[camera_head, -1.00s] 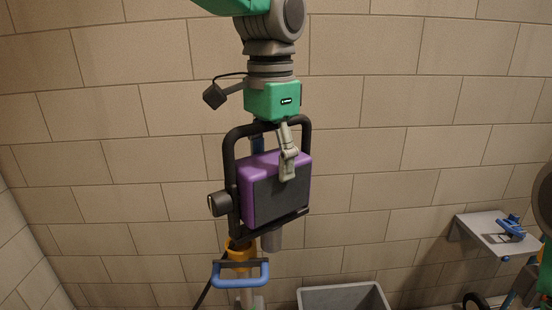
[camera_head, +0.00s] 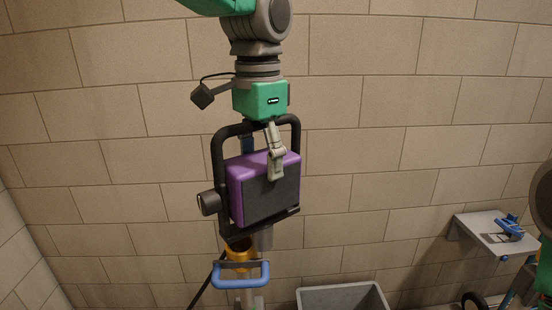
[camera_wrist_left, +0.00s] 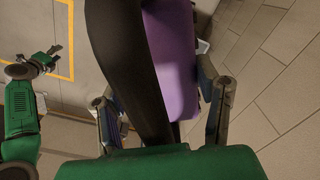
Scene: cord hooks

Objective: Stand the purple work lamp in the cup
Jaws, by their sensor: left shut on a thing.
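The purple work lamp (camera_head: 233,190) has a dark front panel and a black tubular frame. It hangs roughly upright, slightly tilted, in front of the tiled wall. My left gripper (camera_head: 262,158) points down and is shut on the upper bar of the black frame. The left wrist view shows its fingers (camera_wrist_left: 160,105) on both sides of the bar, with the purple body beyond. An orange cup (camera_head: 238,256) shows just below the frame's lower left corner, its top partly hidden. I cannot tell the gap between them. My right gripper (camera_wrist_left: 47,60) is small in the left wrist view.
A blue handle (camera_head: 241,281) sticks out just below the orange cup, near a pale post. A grey bin (camera_head: 343,289) stands to the right of it. A wall shelf (camera_head: 487,236) at the right holds a blue tool (camera_head: 511,226). The wall between is bare.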

